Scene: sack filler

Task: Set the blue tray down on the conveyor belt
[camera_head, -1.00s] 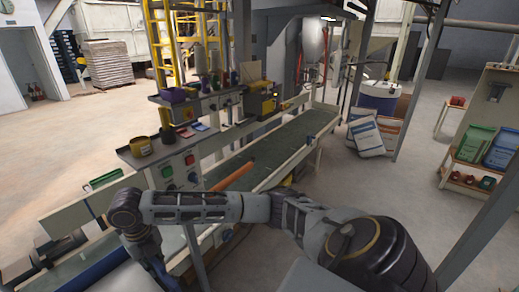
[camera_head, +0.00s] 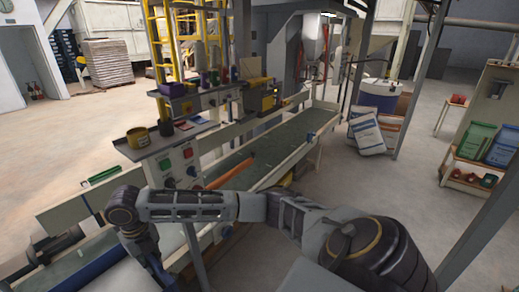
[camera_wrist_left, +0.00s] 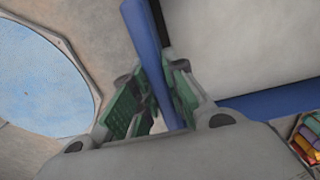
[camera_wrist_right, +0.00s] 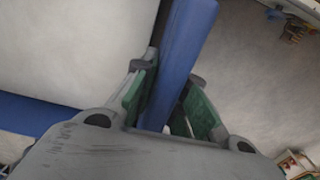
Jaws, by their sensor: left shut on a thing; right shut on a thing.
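The blue tray has a blue rim and a pale inside. In the head view part of its blue rim (camera_head: 98,265) shows at the lower left, beside the near end of the conveyor belt (camera_head: 285,148); the rest is cut off. My left gripper (camera_wrist_left: 152,75) is shut on the tray's blue rim (camera_wrist_left: 143,28) in the left wrist view. My right gripper (camera_wrist_right: 166,75) is shut on the blue rim (camera_wrist_right: 190,30) in the right wrist view. In the head view my right arm reaches to the lower left. I cannot tell whether the tray touches the belt.
A white sack (camera_head: 367,133) stands by a post. A shelf of bins (camera_head: 478,150) is at right. The belt's far stretch looks clear.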

